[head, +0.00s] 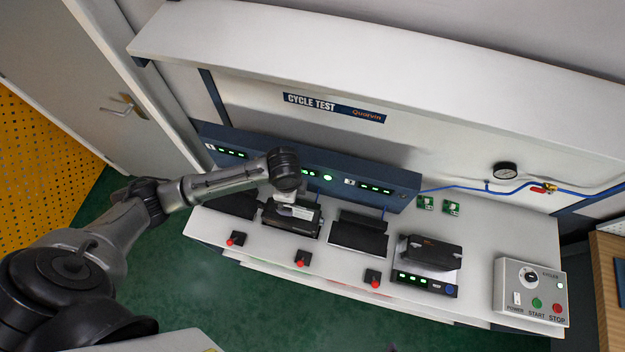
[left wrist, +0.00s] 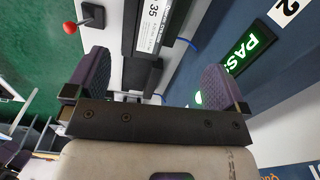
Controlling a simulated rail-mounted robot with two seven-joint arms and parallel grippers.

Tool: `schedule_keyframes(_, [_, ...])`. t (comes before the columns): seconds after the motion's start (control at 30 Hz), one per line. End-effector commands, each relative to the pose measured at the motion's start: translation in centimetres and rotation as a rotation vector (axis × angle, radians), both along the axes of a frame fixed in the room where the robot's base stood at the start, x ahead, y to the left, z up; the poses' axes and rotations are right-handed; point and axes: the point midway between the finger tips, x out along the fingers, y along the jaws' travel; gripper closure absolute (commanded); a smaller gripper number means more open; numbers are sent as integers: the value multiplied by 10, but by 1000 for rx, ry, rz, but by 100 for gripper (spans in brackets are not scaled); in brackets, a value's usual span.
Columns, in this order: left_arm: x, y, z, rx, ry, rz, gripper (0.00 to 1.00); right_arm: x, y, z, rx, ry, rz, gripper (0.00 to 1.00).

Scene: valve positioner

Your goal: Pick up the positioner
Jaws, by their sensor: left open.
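A dark positioner (head: 291,219) with a white label sits in a station on the white bench, below my left gripper (head: 292,203). In the left wrist view, a black body with a white label reading 35 (left wrist: 153,27) lies ahead of my left gripper (left wrist: 153,83). The gripper's purple-padded fingers are spread wide with nothing between them. Another dark positioner-like unit (head: 430,253) rests on a black base with green lights, farther right. My right gripper is not in view.
A dark blue panel (head: 390,178) with green displays runs behind the stations. An empty black station (head: 358,234) stands right of the labelled one. A control box (head: 530,291) stands at the right end.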

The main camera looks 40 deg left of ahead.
Motion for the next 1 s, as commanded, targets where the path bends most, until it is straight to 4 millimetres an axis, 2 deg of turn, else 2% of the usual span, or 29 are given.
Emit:
schedule_keyframes(0.13, [-3,0,-3,2,11,-73,0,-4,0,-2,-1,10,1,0])
schedule_keyframes(0.23, [-2,-1,-14,3,11,-91,0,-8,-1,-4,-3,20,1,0])
schedule_keyframes(0.6, [-2,-1,-72,3,7,-93,0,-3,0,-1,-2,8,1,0])
schedule_keyframes(1.0, [-2,-2,-98,3,7,-92,0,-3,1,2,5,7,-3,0])
